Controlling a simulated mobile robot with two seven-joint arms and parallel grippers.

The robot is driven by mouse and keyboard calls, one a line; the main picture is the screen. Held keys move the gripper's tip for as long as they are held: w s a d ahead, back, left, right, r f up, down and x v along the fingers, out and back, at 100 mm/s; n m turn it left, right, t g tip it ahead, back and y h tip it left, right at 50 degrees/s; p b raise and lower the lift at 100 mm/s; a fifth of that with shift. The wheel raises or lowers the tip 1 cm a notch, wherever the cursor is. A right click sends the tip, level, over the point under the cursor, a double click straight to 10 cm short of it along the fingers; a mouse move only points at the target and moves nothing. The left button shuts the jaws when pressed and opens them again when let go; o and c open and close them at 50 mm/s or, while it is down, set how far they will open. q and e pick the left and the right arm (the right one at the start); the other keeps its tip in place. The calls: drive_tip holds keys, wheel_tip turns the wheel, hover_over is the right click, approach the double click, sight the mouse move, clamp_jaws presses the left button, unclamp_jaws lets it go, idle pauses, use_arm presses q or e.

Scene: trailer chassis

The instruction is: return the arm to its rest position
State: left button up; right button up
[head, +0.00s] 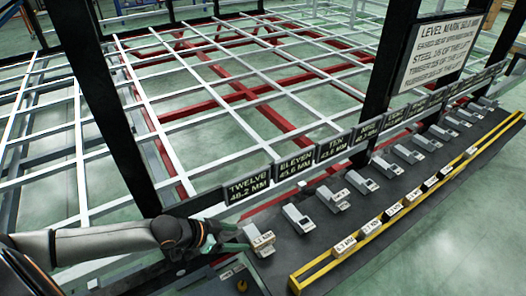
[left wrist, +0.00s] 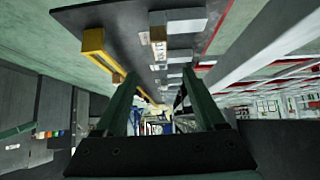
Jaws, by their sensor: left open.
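My left arm (head: 95,243) comes in from the left in the head view and is stretched out low over the near end of a dark bench. My left gripper (head: 236,238) is open beside the nearest grey block (head: 262,242), which carries a small label. Whether a finger touches this block I cannot tell. In the left wrist view the two green fingers of the left gripper (left wrist: 158,95) stand apart, with no object clearly held between them. My right gripper is not in view.
Several grey blocks (head: 297,218) stand in a row on the dark bench (head: 285,262), behind them number signs (head: 248,187). A yellow rail (head: 425,198) with labelled pieces runs along the front. Dark posts (head: 105,105) and a white-and-red frame (head: 230,100) stand behind.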

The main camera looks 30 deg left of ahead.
use_arm(q)
drive_tip(key=shift+d, duration=0.1)
drive_tip(key=s+d+f+n+t+y, duration=0.1)
drive_tip(key=s+d+f+n, duration=0.25)
drive_tip(key=s+d, duration=0.8)
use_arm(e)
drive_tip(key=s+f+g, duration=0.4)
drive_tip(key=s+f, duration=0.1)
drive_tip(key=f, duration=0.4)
use_arm(q)
wheel_tip(320, 180, up, 13)
drive_tip(key=y+p, duration=0.1)
drive_tip(key=p, duration=1.6)
drive_tip(key=shift+a+t+p, duration=0.3)
drive_tip(key=shift+a+p, duration=0.1)
drive_tip(key=shift+a, duration=0.05)
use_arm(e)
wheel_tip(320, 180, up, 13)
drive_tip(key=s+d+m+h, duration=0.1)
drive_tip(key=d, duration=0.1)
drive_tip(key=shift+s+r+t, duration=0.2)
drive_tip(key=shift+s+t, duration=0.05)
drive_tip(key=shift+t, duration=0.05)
use_arm(q)
drive_tip(key=shift+f+n, duration=0.1)
drive_tip(key=shift+n, duration=0.15)
